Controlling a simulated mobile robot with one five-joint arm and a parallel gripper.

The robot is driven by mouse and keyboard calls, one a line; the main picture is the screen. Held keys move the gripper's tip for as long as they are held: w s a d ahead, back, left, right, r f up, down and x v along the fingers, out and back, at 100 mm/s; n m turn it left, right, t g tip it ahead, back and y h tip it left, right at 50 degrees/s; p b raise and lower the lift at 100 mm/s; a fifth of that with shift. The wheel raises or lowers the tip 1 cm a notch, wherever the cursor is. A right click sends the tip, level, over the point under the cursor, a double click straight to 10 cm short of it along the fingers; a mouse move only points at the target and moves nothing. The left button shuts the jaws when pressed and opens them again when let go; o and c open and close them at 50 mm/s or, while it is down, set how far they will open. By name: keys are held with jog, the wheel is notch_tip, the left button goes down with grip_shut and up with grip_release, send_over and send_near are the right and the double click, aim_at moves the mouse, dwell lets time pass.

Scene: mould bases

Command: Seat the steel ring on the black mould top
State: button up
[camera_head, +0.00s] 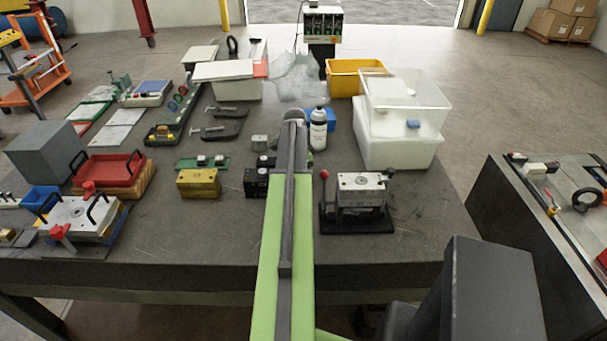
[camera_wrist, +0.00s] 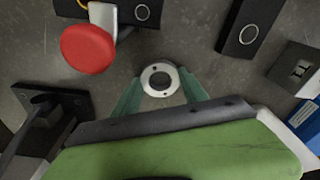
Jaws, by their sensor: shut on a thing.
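My gripper (camera_wrist: 160,82) shows in the wrist view with two teal fingers closed on the steel ring (camera_wrist: 145,80). The ring is pale and round, with a dark centre and small holes in its face. It is held apart from the black blocks. One black block (camera_wrist: 235,22) with a ring mark is at the upper right, and another black block (camera_wrist: 150,24) is at the top. I cannot tell which is the black mould top. In the head view, black blocks (camera_head: 256,183) stand left of my arm. My arm hides the fingers and ring there.
A red knob (camera_wrist: 87,49) and a black plate (camera_wrist: 75,103) are left in the wrist view. The front table strip is clear.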

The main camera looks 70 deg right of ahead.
grip_shut()
jog(key=shift+s+r+p, duration=0.1)
jog(key=shift+r+p, duration=0.95)
